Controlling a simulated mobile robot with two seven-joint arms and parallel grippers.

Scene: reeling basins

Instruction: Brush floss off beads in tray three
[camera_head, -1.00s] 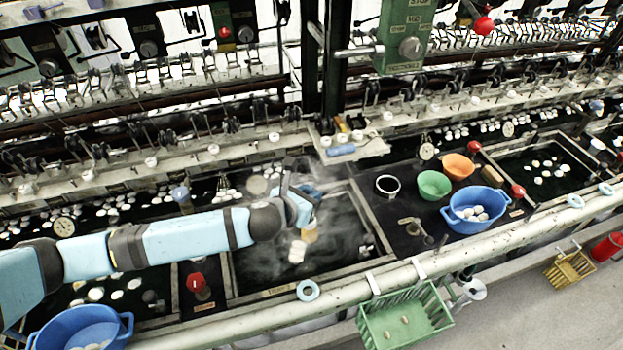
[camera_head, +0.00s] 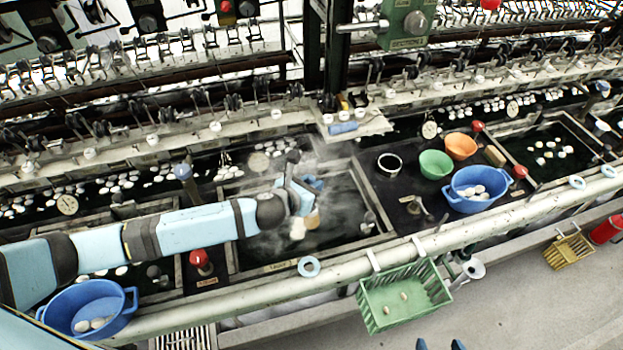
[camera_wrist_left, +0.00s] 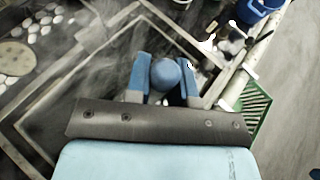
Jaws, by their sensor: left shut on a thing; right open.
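My left gripper (camera_head: 308,192) is over the steaming dark basin (camera_head: 345,232) in the middle of the head view. It is shut on a tool with a round blue knob (camera_wrist_left: 166,75), seen between the fingers in the left wrist view. A tan piece (camera_head: 312,221), likely the brush end, shows below the gripper. White beads (camera_head: 298,229) are right beside the tan piece; whether they touch is unclear. The basin's front label is too small to read surely.
A blue bowl of white beads (camera_head: 476,205), a green bowl (camera_head: 435,163) and an orange bowl (camera_head: 461,145) stand right of the basin. Another blue bowl (camera_head: 92,292) is at lower left. A green basket (camera_head: 395,310) hangs from the front rail (camera_head: 350,258).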

